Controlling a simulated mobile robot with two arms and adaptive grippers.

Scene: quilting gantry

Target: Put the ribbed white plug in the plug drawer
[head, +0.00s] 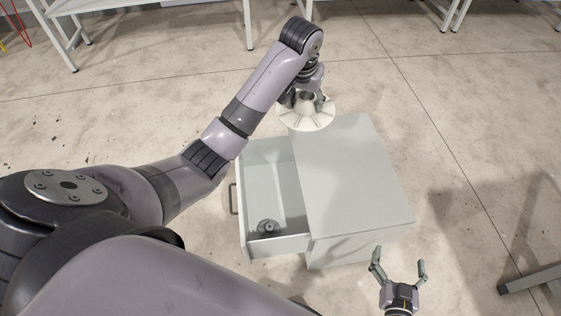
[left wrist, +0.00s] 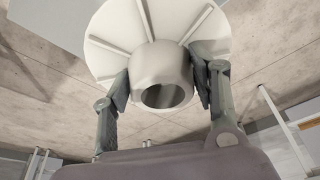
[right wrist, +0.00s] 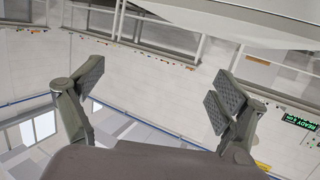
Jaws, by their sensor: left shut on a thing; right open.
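The ribbed white plug (head: 312,115) is a wide round disc with radial ribs and a hollow central hub. My left gripper (head: 307,97) is shut on its hub, and holds it above the back left part of the cabinet. In the left wrist view the plug (left wrist: 160,62) sits between both fingers of the left gripper (left wrist: 162,88). The drawer (head: 287,190) is pulled out to the left of the cabinet and open at the top. My right gripper (head: 398,270) is open and empty in front of the cabinet; its spread fingers show in the right wrist view (right wrist: 155,95).
The grey cabinet (head: 350,175) has a bare flat top. A small dark grey round part (head: 267,227) lies in the drawer's near end. White-framed tables (head: 150,8) stand at the back. A dark metal leg (head: 530,279) is at the lower right. The concrete floor around is mostly clear.

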